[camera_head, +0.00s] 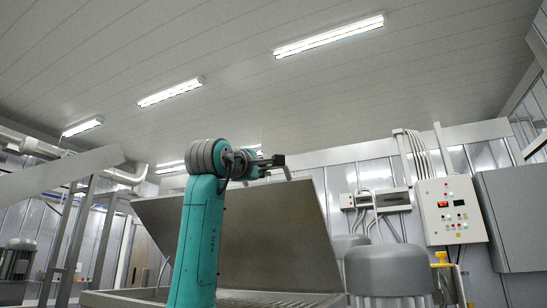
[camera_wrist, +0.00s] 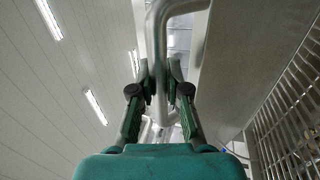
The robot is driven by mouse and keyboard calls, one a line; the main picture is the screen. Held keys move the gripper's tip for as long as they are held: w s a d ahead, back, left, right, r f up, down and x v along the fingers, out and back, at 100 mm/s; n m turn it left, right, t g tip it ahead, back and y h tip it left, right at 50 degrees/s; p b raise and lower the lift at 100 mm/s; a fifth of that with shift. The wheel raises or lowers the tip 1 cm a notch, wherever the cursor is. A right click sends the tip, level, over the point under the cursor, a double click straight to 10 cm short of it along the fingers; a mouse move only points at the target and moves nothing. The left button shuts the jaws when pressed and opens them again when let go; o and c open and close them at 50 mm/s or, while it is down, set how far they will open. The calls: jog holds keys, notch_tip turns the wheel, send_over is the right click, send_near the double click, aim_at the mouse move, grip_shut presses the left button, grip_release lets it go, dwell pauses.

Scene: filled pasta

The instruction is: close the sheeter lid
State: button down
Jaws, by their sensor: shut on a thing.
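The sheeter lid (camera_head: 275,235) is a large flat grey metal panel. It stands raised and tilted over the sheeter (camera_head: 110,299), whose top edge shows at the bottom of the head view. The lid's face also shows at the right of the wrist view (camera_wrist: 235,65). A bent metal tube handle (camera_wrist: 158,35) runs along the lid's edge. My gripper (camera_wrist: 160,80) is shut on this handle, a finger on each side of the tube. In the head view my gripper (camera_head: 276,161) is at the lid's upper edge; the grip itself is too small to make out there.
Slatted metalwork (camera_wrist: 290,125) lies below the lid at the right of the wrist view. A sloping metal beam (camera_head: 60,172) is at the left. Space above the lid is clear.

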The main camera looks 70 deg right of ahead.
jog(key=a+f+h, duration=0.3)
jog(key=a+f, duration=0.3)
jog(key=f, duration=1)
jog(key=w+a+f+h, duration=0.1)
jog(key=a+f+h, duration=0.3)
jog(key=f, duration=1.3)
jog(key=shift+w+a+g, duration=0.15)
jog(key=shift+a+g, duration=0.25)
jog(key=shift+a, duration=0.7)
jog(key=shift+f, duration=0.2)
jog(key=c, duration=1.1)
grip_release()
jog(key=shift+w+d, duration=0.1)
jog(key=shift+d, duration=0.05)
jog(key=shift+c, duration=0.2)
jog(key=shift+r, duration=0.1)
jog(key=s+v, duration=0.1)
jog(key=v, duration=1.1)
jog(key=shift+w, duration=0.45)
